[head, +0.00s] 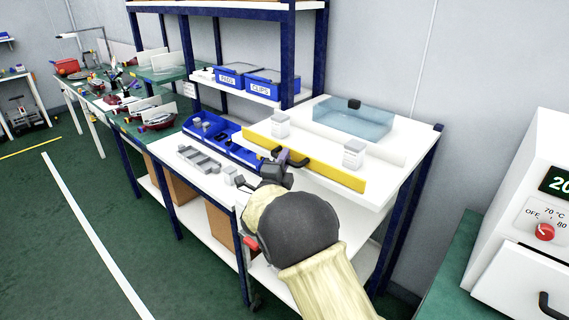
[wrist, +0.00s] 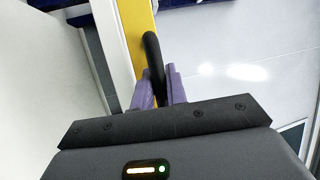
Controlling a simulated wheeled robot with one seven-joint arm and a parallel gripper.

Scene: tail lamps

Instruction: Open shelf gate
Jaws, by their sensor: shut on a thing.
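The shelf gate (head: 335,175) is a long yellow bar along the front edge of the raised white shelf at the right of the bench in the head view. A black curved handle (head: 299,161) sits on its front. My gripper (head: 284,157) is at this handle, with its purple fingers shut on it. In the wrist view the handle (wrist: 152,55) runs down between the fingers (wrist: 160,88), beside the yellow bar (wrist: 138,28). The gate stands upright along the shelf edge. My gripper hides the handle's lower part.
Two white boxes (head: 354,152) (head: 280,124) and a clear blue container (head: 353,120) stand on the shelf behind the gate. Blue bins (head: 222,136) and a grey tray (head: 198,160) lie to the left. A white oven-like unit (head: 530,215) stands at the right.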

